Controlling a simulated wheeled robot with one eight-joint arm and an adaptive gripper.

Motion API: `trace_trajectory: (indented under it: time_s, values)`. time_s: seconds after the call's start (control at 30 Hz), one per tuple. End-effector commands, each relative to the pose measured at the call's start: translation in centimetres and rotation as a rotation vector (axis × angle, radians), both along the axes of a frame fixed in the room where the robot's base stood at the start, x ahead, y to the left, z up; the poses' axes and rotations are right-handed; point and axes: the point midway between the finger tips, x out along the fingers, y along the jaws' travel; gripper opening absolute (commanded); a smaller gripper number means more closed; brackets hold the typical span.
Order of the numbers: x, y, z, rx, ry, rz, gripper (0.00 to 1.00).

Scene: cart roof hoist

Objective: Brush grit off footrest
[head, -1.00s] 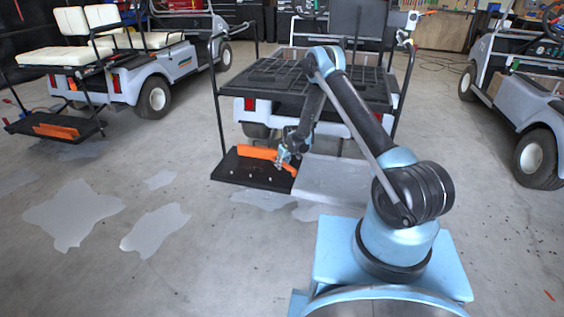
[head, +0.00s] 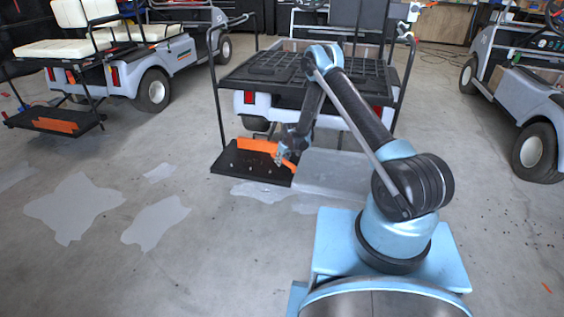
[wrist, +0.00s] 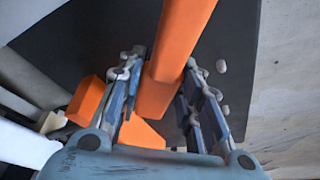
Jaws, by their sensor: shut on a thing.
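The footrest (head: 226,164) is a flat black plate low behind the middle cart. An orange strip (head: 257,146) stands along its back side. My gripper (head: 284,157) is over the plate's right end, and it shows close up in the wrist view (wrist: 158,90). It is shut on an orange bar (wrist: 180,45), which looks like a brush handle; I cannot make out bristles. Pale grit (wrist: 221,66) lies on the black plate beside the right finger, and more grit (head: 262,169) dots the plate's front. Other orange pieces (wrist: 88,100) are partly hidden behind the left finger.
The middle cart's black rear deck (head: 270,80) and upright rails (head: 218,100) stand above the footrest. A grey slab (head: 335,172) lies right of it. Another cart (head: 155,90) is at the left and one (head: 535,135) at the right. Floor in front is clear, with pale patches.

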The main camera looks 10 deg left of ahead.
Motion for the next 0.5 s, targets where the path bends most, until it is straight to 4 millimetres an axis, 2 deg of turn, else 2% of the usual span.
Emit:
trace_trajectory:
  time_s: [0.5]
  values:
    - [0.00, 0.01, -0.83, 0.000, 0.000, 0.000, 0.13]
